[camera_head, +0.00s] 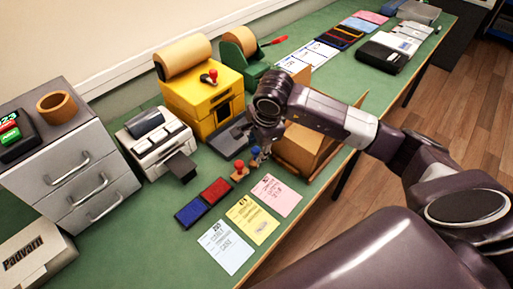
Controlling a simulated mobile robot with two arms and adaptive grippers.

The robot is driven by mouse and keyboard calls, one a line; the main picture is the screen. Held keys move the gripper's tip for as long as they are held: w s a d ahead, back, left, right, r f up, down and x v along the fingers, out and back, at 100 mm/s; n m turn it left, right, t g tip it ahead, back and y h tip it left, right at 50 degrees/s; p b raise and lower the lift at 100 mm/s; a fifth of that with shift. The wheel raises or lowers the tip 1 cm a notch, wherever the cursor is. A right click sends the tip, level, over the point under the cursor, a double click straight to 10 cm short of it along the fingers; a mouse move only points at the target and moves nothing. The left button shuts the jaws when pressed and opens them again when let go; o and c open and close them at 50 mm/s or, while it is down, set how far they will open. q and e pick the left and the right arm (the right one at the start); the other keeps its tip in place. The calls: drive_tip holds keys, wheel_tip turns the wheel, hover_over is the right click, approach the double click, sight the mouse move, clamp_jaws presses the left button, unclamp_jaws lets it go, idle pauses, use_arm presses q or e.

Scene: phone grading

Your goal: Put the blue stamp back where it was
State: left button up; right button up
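The blue stamp (256,153) has a blue knob and stands at the middle of the green table, just right of a red-topped wooden stamp (239,170). My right gripper (263,144) reaches down from above with its fingertips at the blue stamp. The fingers are small and dark and partly cover it, so I cannot tell whether they are closed on it. The stamp's base is hard to make out. A blue ink pad (190,213) and a red ink pad (216,190) lie in front. My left gripper is out of view.
Blue, yellow and pink paper slips (277,194) lie near the front edge. A yellow tape machine (194,95), a label printer (157,143) and a grey drawer unit (70,160) stand behind and left.

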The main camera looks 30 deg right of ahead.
drive_tip(key=b+v, duration=0.1)
drive_tip(key=v, duration=1)
drive_tip(key=shift+b, duration=0.3)
drive_tip(key=shift+d+r, duration=0.1)
